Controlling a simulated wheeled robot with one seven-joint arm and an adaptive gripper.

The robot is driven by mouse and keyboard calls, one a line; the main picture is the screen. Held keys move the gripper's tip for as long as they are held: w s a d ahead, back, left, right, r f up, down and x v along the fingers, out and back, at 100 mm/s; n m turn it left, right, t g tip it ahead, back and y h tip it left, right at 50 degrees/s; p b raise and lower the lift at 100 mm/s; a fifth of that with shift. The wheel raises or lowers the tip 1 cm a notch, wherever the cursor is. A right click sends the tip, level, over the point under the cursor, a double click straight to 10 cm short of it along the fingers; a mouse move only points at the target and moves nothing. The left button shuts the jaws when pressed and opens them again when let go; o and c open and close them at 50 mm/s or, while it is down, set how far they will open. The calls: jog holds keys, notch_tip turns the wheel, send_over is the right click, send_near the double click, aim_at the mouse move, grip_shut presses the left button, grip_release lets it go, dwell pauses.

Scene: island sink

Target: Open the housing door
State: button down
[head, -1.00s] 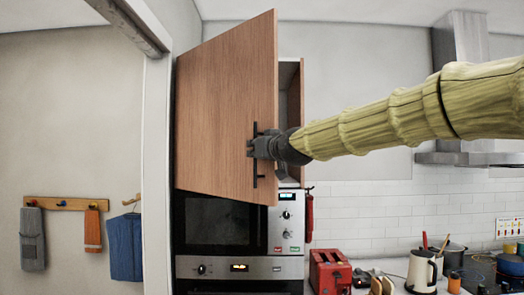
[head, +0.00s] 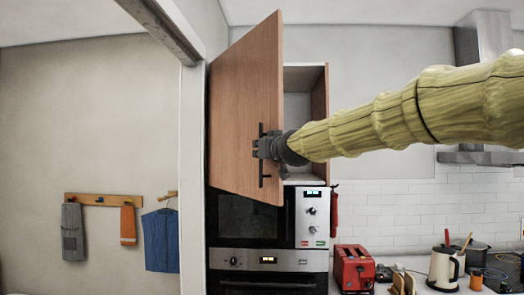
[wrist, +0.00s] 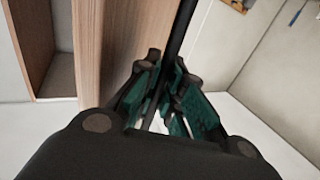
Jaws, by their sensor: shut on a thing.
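The housing door (head: 240,110) is a tall wood-grain panel above the oven, hinged at its left side and standing partly open. It also shows in the wrist view (wrist: 103,40). Its black vertical bar handle (head: 262,181) is on the door's outer face near the free edge. My gripper (head: 262,148) is shut on the handle around its middle. In the wrist view the handle bar (wrist: 180,30) runs down between my gripper's fingers (wrist: 168,100). The cabinet interior (head: 298,105) shows through the gap to the right of the door and looks empty where visible.
A built-in oven (head: 254,220) sits under the door. A red toaster (head: 354,268) and a cream kettle (head: 443,268) stand on the counter at the right. A white wall edge (head: 193,170) rises left of the door. Towels (head: 162,240) hang at the far left.

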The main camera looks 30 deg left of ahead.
jog(key=c, duration=1.8)
grip_release()
jog(key=v, duration=1.2)
